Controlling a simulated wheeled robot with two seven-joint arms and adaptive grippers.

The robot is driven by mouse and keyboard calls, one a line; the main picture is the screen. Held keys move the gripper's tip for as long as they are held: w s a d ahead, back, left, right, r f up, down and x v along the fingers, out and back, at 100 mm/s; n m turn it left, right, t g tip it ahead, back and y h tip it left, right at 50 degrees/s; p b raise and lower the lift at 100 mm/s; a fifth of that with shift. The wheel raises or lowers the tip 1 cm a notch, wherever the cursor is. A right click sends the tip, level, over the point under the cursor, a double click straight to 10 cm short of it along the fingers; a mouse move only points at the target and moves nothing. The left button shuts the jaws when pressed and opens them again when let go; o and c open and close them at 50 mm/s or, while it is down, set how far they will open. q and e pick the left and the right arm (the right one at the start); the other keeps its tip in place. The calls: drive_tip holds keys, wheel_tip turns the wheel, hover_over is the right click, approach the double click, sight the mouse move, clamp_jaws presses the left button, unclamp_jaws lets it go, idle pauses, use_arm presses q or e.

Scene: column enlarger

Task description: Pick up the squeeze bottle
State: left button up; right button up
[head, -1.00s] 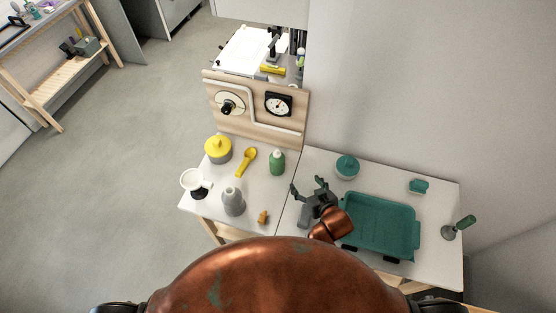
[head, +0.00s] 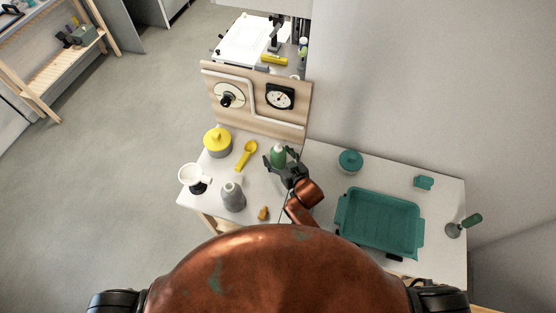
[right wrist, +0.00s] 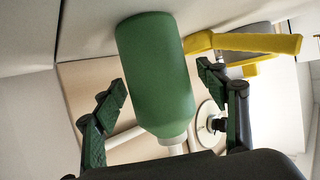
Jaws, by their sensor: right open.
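The green squeeze bottle (head: 278,154) stands at the back of the left table part, partly hidden by my right gripper. In the right wrist view the green bottle (right wrist: 158,75) lies between the two fingers, its narrow pale end toward the palm. My right gripper (head: 282,161) is open around the bottle, with a gap visible on both sides in the right wrist view (right wrist: 161,80). My left gripper is out of view.
A panel with dials (head: 255,113) rises behind. A teal tray (head: 380,222) is at right.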

sight(281, 154)
drive_tip(key=c, duration=0.6)
drive_tip(key=shift+r, duration=0.1)
drive_tip(key=c, duration=0.4)
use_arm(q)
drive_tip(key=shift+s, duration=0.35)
